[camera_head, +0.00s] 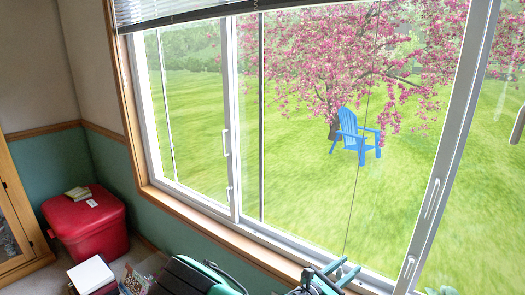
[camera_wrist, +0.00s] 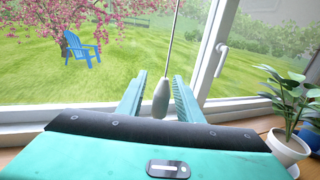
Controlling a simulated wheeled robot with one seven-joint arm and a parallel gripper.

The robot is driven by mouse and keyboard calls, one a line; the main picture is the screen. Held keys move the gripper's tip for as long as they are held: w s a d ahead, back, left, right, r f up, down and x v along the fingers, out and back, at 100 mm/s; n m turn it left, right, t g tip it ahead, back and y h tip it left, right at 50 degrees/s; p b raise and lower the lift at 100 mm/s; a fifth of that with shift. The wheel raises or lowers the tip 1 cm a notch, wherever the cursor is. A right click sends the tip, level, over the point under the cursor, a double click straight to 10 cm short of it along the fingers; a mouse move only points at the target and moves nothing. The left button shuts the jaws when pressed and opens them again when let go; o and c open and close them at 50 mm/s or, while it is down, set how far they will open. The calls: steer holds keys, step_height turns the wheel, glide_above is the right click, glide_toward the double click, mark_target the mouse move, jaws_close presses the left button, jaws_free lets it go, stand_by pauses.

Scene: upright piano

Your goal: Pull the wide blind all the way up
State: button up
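The wide blind (camera_head: 170,10) is a dark slatted strip across the top of the window in the head view, bunched near the top edge. Its thin pull cord (camera_head: 362,130) hangs down in front of the glass. In the wrist view the cord (camera_wrist: 173,35) ends in a grey pull knob (camera_wrist: 161,98). My gripper (camera_head: 341,268) is at the cord's lower end, near the sill. In the wrist view its teal fingers (camera_wrist: 160,80) are apart, with the knob between them and gaps visible beside it. The knob is too small to make out in the head view.
A potted plant (camera_wrist: 288,145) stands on the right of the wooden sill in the wrist view. The window frame (camera_head: 450,150) rises close to my gripper. A red box seat (camera_head: 90,232) and a white box (camera_head: 91,275) are at left. A blue chair (camera_head: 357,137) is outside.

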jaws_close()
step_height(320, 180, down, 9)
steer(key=shift+f, duration=0.15)
steer(key=shift+a, duration=0.1)
stand_by(0.4)
